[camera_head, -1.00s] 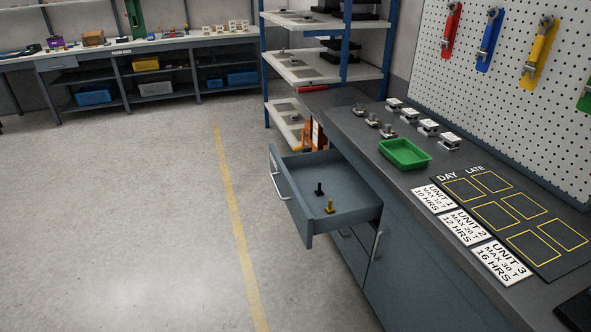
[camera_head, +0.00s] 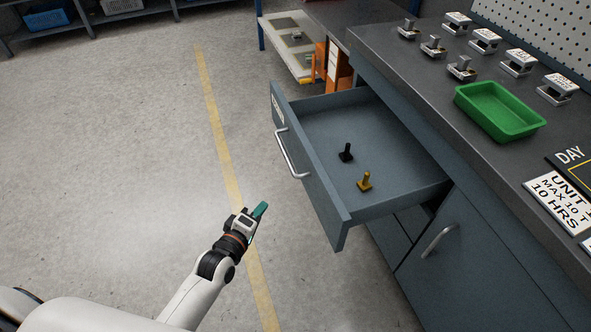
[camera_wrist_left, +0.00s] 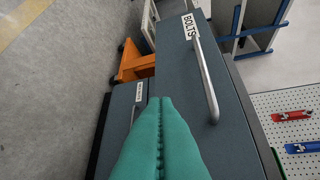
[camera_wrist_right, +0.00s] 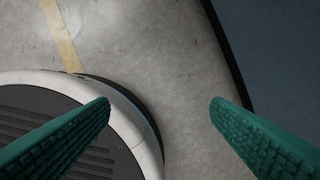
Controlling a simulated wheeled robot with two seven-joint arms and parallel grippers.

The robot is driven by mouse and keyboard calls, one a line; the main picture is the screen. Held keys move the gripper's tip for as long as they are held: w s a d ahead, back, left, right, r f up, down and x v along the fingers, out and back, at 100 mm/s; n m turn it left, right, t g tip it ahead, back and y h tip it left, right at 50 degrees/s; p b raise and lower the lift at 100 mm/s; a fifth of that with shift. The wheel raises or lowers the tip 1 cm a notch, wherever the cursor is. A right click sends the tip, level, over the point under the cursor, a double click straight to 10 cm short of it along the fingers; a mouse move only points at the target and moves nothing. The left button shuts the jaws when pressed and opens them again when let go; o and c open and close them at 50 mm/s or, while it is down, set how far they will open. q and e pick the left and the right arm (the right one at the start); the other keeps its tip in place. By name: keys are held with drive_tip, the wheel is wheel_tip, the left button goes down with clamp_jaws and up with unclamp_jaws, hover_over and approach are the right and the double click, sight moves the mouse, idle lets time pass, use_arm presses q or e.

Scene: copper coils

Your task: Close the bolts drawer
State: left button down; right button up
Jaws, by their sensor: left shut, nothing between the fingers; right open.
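The bolts drawer (camera_head: 322,186) stands pulled out from the grey cabinet, its front facing left. A black bolt (camera_head: 346,152) and a yellow bolt (camera_head: 364,181) stand upright inside it. Its silver handle (camera_head: 291,154) is on the front. The BOLTS label (camera_wrist_left: 189,27) and the handle (camera_wrist_left: 206,80) show in the left wrist view. My left gripper (camera_head: 260,210) is shut and empty, left of the drawer front and apart from it. Its green fingers (camera_wrist_left: 160,105) point toward the drawer front in the left wrist view. My right gripper (camera_wrist_right: 160,103) is open and empty above the floor.
The worktop holds a green tray (camera_head: 500,110) and several metal clamp-like parts. A lower cabinet handle (camera_head: 439,240) sits below the drawer at right. An orange object (camera_head: 321,62) stands behind the drawer. The floor (camera_head: 130,150) on the left is clear.

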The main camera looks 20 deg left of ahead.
use_arm(q)
wheel_tip(320, 180, up, 8)
drive_tip(key=n+t+b, duration=0.2)
drive_tip(key=t, duration=0.1)
drive_tip(key=b, duration=0.1)
approach(302, 145)
drive_tip(key=w+a, duration=0.3)
drive_tip(key=w+d, duration=0.2)
drive_tip(key=shift+d+r+n+h, duration=0.15)
drive_tip(key=shift+d+n+h, duration=0.15)
drive_tip(key=shift+h, duration=0.1)
drive_tip(key=shift+w+d, duration=0.3)
drive_tip(key=shift+d, duration=0.25)
use_arm(e)
wheel_tip(302, 145, up, 9)
drive_tip(key=w, duration=0.2)
drive_tip(key=shift+w+t, duration=0.35)
drive_tip(key=shift+t, duration=0.05)
use_arm(q)
drive_tip(key=shift+w, duration=0.1)
use_arm(e)
drive_tip(key=shift+a+r, duration=0.1)
